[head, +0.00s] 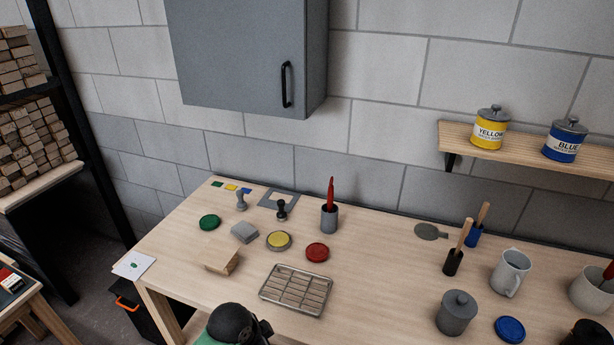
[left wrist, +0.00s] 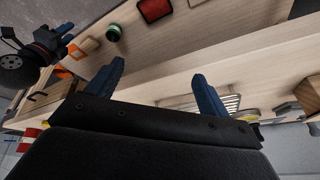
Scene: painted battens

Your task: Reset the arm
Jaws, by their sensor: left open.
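My left gripper (left wrist: 155,72) shows in the left wrist view, its two blue fingers spread apart with nothing between them. The wooden worktable (left wrist: 145,82) lies beyond the fingers, seen at a tilt. The fingers look clear of the table and of the things on it. In the head view the gripper's fingers do not show.
The worktable (head: 190,237) bears a wire rack (head: 296,290), a wooden block (head: 221,260), ink pads, stamps, a grey pot (head: 456,313) and a mug (head: 511,272). A grey cabinet (head: 235,55) and a shelf (head: 558,160) with paint tins hang behind.

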